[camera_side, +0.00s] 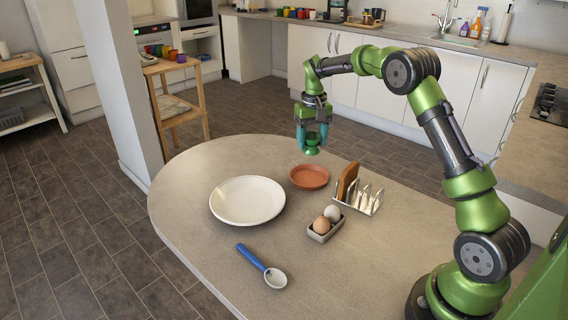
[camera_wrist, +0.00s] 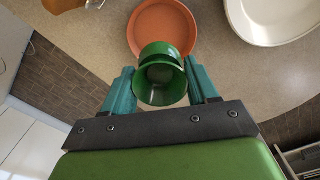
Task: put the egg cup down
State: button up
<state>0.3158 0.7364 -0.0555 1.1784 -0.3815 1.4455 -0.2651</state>
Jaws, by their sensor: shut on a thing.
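My gripper (camera_side: 313,141) is shut on a green egg cup (camera_side: 312,150). The cup is held upright above the far part of the table, beyond the terracotta saucer (camera_side: 309,177). In the wrist view the egg cup (camera_wrist: 160,80) sits between the two teal fingers of my gripper (camera_wrist: 161,88), its open bowl toward the camera and empty. The terracotta saucer (camera_wrist: 166,22) lies just past it in that view, empty as far as it shows.
On the table (camera_side: 190,280) are a white plate (camera_side: 247,202), a toast rack (camera_side: 361,197) with a slice of bread, a small tray (camera_side: 325,233) with two eggs, and a blue-handled spoon (camera_side: 262,266). The table's far edge curves near my gripper. Bare tabletop lies at the front.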

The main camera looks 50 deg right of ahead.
jog(key=shift+a+n, duration=0.1)
jog(key=shift+n, duration=0.2)
notch_tip(320, 180, down, 10)
jog(key=shift+a+r, duration=0.1)
jog(key=shift+r, duration=0.05)
jog(key=o, duration=1.1)
jog(key=shift+c, duration=0.2)
